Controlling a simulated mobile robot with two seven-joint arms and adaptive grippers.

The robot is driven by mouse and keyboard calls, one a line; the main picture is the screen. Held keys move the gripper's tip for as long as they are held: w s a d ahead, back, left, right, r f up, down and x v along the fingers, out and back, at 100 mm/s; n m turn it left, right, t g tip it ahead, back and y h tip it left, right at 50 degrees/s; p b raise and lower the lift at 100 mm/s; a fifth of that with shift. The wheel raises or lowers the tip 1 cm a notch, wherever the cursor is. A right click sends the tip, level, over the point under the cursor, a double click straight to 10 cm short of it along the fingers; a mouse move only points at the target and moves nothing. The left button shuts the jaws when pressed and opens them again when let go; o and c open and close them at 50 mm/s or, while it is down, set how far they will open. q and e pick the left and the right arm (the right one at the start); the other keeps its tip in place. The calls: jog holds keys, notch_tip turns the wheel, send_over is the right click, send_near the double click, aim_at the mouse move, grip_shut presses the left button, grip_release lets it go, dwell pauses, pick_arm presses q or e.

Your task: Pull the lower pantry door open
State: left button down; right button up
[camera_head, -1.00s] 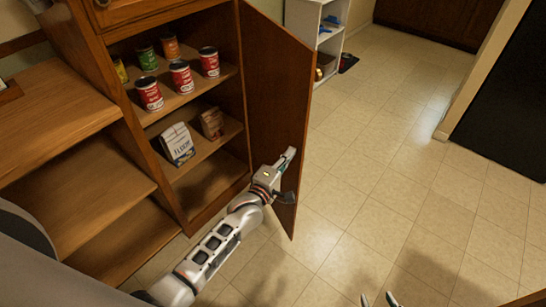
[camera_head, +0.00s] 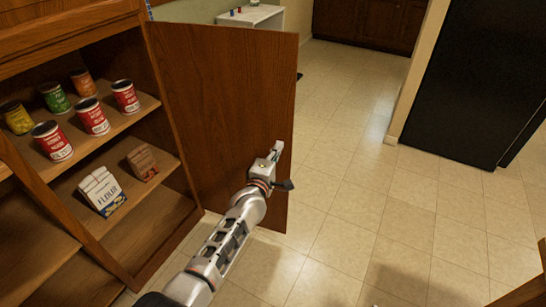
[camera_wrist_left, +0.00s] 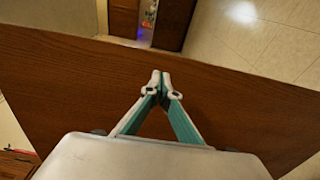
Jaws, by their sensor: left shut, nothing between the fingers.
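The lower pantry door (camera_head: 220,90) is a brown wooden panel, swung wide open to the right of the pantry shelves (camera_head: 95,155). Its inner face is toward me. My left gripper (camera_head: 276,150) is in front of that inner face, near the door's free edge. In the left wrist view, the fingertips (camera_wrist_left: 160,85) are together and empty, with the door panel (camera_wrist_left: 240,105) behind them; I cannot tell whether they touch it. The door's outer side and handle are hidden. My right gripper is not in view.
Cans (camera_head: 93,117) stand on the upper shelf. A flour bag (camera_head: 102,190) and a brown package (camera_head: 142,162) sit below. A white shelf unit (camera_head: 252,15) stands behind the door. Tiled floor (camera_head: 370,190) is clear to the right, up to a black fridge (camera_head: 470,75).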

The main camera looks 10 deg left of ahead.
pick_arm(q)
jog(key=shift+w+d+f, duration=0.15)
jog(key=shift+w, duration=0.15)
jog(key=shift+w+d+r, duration=0.1)
jog(key=shift+w+r, duration=0.1)
jog(key=shift+w, duration=0.1)
jog(key=shift+s, duration=0.1)
jog(key=shift+s, duration=0.2)
jog(key=v, duration=1.1)
jog(key=shift+s, duration=0.2)
